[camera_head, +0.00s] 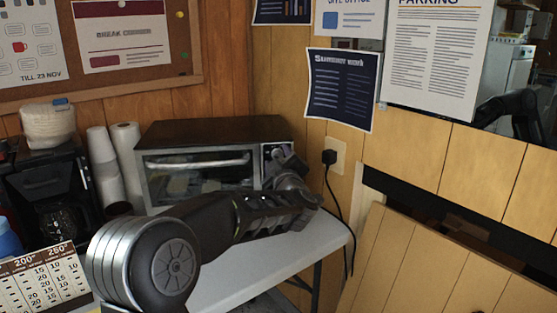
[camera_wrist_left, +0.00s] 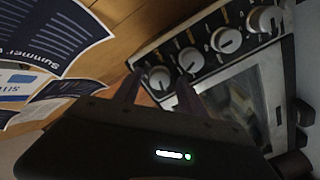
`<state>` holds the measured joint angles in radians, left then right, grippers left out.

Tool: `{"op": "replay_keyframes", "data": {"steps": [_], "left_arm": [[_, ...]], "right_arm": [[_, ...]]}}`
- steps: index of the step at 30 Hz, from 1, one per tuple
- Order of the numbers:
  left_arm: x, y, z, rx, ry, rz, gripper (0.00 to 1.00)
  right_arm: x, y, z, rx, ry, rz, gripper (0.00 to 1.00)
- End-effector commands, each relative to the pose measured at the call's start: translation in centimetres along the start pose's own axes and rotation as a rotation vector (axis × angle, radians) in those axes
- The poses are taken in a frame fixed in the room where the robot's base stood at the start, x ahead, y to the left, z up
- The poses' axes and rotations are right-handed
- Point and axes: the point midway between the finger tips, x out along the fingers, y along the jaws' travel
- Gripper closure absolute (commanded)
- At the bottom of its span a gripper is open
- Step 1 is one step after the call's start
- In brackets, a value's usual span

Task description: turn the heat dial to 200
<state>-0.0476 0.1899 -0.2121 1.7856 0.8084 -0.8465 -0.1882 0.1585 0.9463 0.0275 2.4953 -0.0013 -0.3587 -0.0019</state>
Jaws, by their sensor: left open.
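A toaster oven (camera_head: 215,132) with a dark top and glass door stands on the white table. Its control panel, at its right end, is mostly hidden behind my left gripper (camera_head: 287,165) in the head view. In the left wrist view the panel shows a row of several pale round knobs; which is the heat dial I cannot tell. My left gripper (camera_wrist_left: 157,90) is open, its fingers on either side of the end knob (camera_wrist_left: 160,77); whether they touch it is unclear. Other knobs (camera_wrist_left: 191,60) (camera_wrist_left: 226,40) (camera_wrist_left: 265,18) lie farther along. My right gripper is not in view.
A chart card (camera_head: 45,280) with 200° and 250° columns stands at front left. A coffee machine (camera_head: 45,185) and stacked cups (camera_head: 104,170) are left of the oven. A plug and cord (camera_head: 329,157) are on the wall at right. The table (camera_head: 320,245) is bare at front right.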

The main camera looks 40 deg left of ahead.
Motion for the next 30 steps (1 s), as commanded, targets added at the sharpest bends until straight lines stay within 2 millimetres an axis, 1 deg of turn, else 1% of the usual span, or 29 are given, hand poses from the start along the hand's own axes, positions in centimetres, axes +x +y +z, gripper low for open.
{"op": "replay_keyframes", "data": {"steps": [8,25,30], "left_arm": [[0.13,0.01,0.02,0.000,-0.001,0.001,0.53],[0.10,0.01,0.01,0.000,-0.001,0.000,0.99],[0.10,0.01,0.01,0.000,-0.001,0.000,1.00]], "right_arm": [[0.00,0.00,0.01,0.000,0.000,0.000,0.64],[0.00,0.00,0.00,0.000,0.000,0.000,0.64],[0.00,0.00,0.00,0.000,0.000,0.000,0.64]]}}
